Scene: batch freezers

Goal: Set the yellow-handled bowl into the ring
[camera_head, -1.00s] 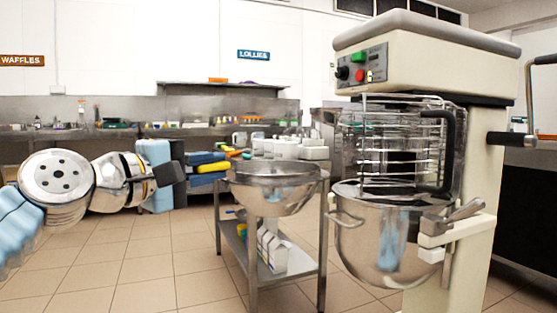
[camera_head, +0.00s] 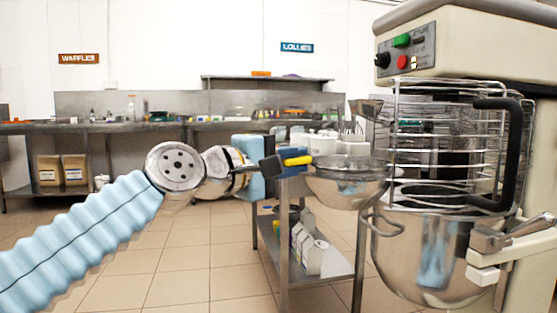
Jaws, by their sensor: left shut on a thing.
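My left gripper (camera_head: 283,163) is shut on the yellow handle (camera_head: 297,160) of a steel bowl (camera_head: 345,187). The bowl is upright and roughly level, with its handle pointing left. It is seen in front of the small steel cart's right part, close to the left side of the mixer. I cannot pick out the ring for certain; the mixer has a round wire guard (camera_head: 450,130) above a large steel pot (camera_head: 430,255). The bowl's right edge appears close to the guard and pot, and I cannot tell the gap in depth. My right gripper is not in view.
The cream mixer (camera_head: 465,45) fills the right side. The steel cart (camera_head: 325,262) holds white cartons (camera_head: 307,245) on its lower shelf. A long steel bench (camera_head: 125,125) runs along the back wall. The tiled floor (camera_head: 180,265) at left centre is clear.

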